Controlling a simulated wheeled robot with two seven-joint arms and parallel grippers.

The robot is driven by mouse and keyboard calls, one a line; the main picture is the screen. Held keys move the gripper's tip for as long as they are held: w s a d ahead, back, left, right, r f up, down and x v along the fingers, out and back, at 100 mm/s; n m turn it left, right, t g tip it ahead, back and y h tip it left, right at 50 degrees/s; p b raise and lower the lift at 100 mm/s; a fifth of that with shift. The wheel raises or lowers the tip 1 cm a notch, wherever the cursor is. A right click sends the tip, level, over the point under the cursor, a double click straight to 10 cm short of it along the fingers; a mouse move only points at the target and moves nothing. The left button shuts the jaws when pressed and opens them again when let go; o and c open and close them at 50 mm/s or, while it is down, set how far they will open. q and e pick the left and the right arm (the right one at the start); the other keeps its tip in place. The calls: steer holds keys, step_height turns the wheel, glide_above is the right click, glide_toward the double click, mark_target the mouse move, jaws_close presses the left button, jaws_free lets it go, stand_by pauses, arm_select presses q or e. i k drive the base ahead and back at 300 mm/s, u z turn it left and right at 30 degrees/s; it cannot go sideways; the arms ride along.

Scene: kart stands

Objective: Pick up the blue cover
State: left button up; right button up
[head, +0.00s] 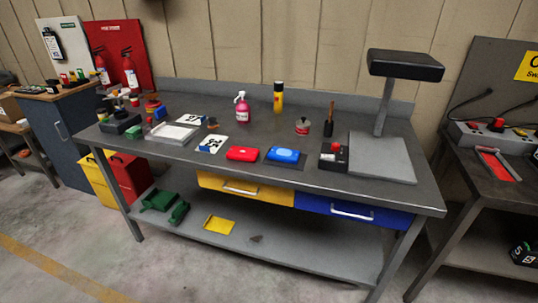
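A blue cover (286,155) lies near the front edge of the grey metal workbench (330,189), on a thin dark base. It looks like a low rounded block with a lighter blue patch on top. A red cover (242,153) of similar shape lies just left of it, apart from it. Nothing covers the blue cover. Neither of my grippers shows in the head view.
A black and red device (334,157) and a scale with a raised head (404,65) stand to the right. Number cards (211,144), a pink bottle (242,108) and a yellow can (278,98) stand around. Drawers (240,187) hang below the benchtop.

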mark_target(277, 154)
steer(key=z, duration=2.4)
steer(key=i, duration=2.6)
steer(key=u, duration=3.15)
